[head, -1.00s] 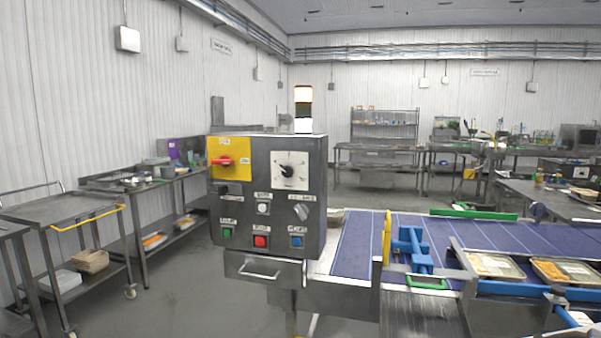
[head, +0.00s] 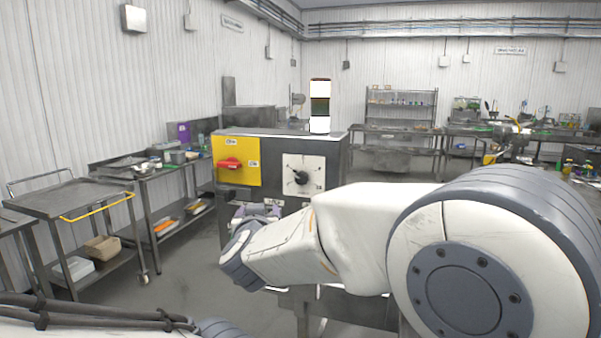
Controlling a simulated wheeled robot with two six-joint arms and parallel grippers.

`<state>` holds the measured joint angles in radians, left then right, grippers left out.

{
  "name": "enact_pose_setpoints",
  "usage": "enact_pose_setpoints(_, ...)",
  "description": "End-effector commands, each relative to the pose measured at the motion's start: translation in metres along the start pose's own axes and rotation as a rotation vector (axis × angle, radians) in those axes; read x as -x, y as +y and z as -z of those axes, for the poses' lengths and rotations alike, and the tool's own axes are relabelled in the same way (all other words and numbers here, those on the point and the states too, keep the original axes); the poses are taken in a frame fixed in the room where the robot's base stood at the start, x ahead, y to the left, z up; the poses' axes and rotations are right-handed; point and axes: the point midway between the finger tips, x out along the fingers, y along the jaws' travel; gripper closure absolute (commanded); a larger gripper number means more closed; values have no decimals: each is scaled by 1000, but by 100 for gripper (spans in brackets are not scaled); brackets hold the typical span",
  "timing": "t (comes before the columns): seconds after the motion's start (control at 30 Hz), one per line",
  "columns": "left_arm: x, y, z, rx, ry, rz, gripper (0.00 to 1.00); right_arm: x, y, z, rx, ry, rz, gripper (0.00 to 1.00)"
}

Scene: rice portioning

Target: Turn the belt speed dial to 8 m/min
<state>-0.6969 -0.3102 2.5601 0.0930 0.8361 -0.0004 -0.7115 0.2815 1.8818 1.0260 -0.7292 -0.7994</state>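The belt speed dial (head: 301,176) is a black knob on a white square plate, on the upper right of the grey control panel (head: 338,165). Its scale marks are too small to read. My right arm comes in from the right and covers the panel's lower part. A small part of what looks like my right gripper (head: 257,211) shows past the wrist, below and left of the dial and apart from it; its fingers are not clear. My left arm shows only at the bottom left edge, with its gripper out of view.
A red switch (head: 229,164) on a yellow plate (head: 240,174) sits left of the dial. A lit signal tower (head: 320,105) stands behind the panel. Steel carts (head: 75,200) and a side bench (head: 150,172) stand at the left. My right arm hides the conveyor.

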Motion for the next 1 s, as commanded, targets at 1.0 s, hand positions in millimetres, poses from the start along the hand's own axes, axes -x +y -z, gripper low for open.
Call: enact_pose_setpoints(1.0,46,3,2,1,0,0,50,-103,99,44,35,115,-419,25)
